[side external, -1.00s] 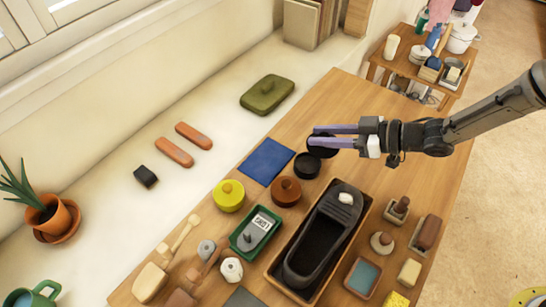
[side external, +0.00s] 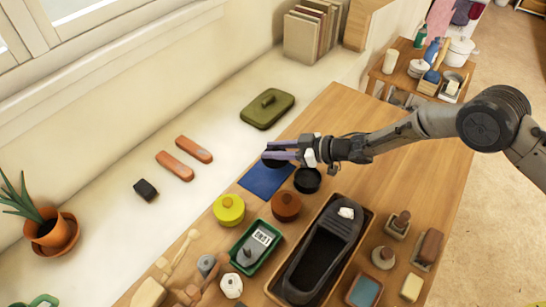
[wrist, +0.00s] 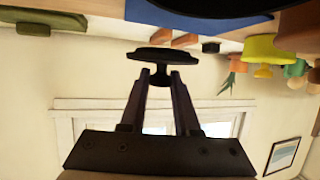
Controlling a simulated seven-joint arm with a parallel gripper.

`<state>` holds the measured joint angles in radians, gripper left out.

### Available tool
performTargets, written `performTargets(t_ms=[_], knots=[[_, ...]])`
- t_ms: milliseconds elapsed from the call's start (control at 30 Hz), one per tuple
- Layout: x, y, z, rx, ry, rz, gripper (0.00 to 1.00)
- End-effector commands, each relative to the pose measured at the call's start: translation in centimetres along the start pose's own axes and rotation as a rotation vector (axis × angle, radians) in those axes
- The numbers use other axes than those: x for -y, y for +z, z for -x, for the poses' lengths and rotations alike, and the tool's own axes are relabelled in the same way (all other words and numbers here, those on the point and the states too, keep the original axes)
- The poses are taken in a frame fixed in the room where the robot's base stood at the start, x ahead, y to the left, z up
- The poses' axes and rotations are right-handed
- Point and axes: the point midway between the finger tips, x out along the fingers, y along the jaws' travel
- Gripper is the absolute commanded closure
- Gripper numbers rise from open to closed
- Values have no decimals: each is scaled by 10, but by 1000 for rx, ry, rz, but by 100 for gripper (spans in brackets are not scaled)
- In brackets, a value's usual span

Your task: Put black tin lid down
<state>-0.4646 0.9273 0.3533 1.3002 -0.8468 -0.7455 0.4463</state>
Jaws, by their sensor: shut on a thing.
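My gripper (side external: 272,150) is shut on the black tin lid (side external: 270,162), a flat dark disc gripped by its knob. In the side view the lid overlaps the upper end of the blue mat (side external: 262,182), and my fingers partly cover it. In the wrist view the lid (wrist: 158,56) sits between my fingertips (wrist: 160,76), apart from the mat (wrist: 180,22), so it is held in the air. The open black tin (side external: 307,181) stands on the bench just right of the mat.
A yellow pot (side external: 229,210) and a brown pot (side external: 286,206) stand below the mat. A green tray (side external: 257,247) and a long wooden tray (side external: 316,296) are nearer. An olive lidded dish (side external: 267,109) lies on the pale ledge. The bench's upper right is clear.

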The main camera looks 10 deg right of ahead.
Motion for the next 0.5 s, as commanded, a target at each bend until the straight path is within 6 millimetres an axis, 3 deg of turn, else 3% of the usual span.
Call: performTargets(t_ms=[300, 500], knots=[[-2, 28, -18, 0, -1, -1, 100], [-2, 33, -20, -1, 0, 0, 100]])
